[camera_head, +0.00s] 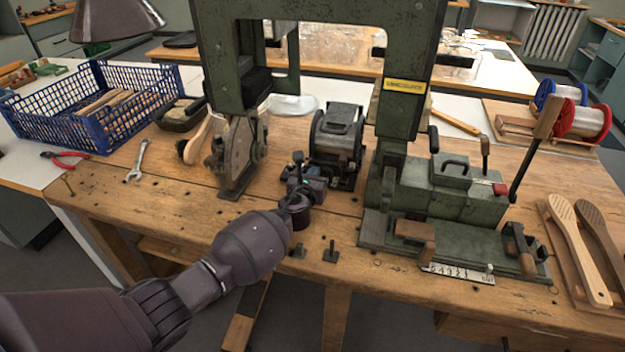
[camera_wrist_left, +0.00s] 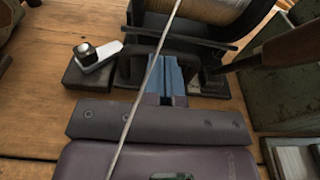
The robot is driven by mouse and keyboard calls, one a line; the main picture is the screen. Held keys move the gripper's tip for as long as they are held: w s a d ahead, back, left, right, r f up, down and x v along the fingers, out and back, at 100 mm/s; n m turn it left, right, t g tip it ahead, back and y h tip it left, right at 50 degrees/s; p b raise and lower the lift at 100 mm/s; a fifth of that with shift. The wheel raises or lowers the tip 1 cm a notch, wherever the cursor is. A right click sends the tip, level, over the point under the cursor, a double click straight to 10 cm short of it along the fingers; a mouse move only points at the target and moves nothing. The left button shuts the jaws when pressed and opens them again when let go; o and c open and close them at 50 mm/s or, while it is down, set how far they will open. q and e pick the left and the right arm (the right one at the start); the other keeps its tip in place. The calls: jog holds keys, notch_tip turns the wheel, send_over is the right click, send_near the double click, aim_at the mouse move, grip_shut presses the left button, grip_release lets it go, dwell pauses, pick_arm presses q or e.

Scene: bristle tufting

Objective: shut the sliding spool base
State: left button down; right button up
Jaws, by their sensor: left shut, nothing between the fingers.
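The sliding spool base (camera_head: 345,181) is a dark metal stand on the wooden bench, between the two legs of the green machine. It carries a spool of wire (camera_head: 338,140), whose wound face also shows at the top of the left wrist view (camera_wrist_left: 215,8). My left gripper (camera_head: 308,184) is at the near side of the base, shut and empty. In the left wrist view its blue fingers (camera_wrist_left: 166,72) point at the base's dark front bar (camera_wrist_left: 133,66). I cannot tell whether they touch. My gripper and wrist hide part of the base's front. My right gripper is out of view.
The green machine (camera_head: 408,95) arches over the spool base, with a lever block at right. A small block with a pale lever (camera_wrist_left: 98,58) sits left of my fingers. A thin strand crosses the wrist view. A blue crate (camera_head: 95,112), wrench (camera_head: 138,160) and pliers (camera_head: 66,158) lie left.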

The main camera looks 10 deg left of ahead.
pick_arm(q)
jog(key=shift+w+r, duration=0.15)
jog(key=shift+r, duration=0.25)
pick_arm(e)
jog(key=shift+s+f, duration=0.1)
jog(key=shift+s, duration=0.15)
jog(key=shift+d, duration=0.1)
pick_arm(q)
jog(key=shift+s+p, duration=0.3)
jog(key=shift+s, duration=0.05)
jog(key=s+p, duration=0.1)
jog(key=s, duration=0.2)
jog(key=s+p, duration=0.1)
jog(key=s, duration=0.2)
jog(key=s+p, duration=0.1)
jog(key=s, duration=0.2)
jog(key=shift+a+r, duration=0.2)
jog(key=shift+r, duration=0.2)
jog(key=shift+s+f, duration=0.1)
jog(key=shift+s, duration=0.55)
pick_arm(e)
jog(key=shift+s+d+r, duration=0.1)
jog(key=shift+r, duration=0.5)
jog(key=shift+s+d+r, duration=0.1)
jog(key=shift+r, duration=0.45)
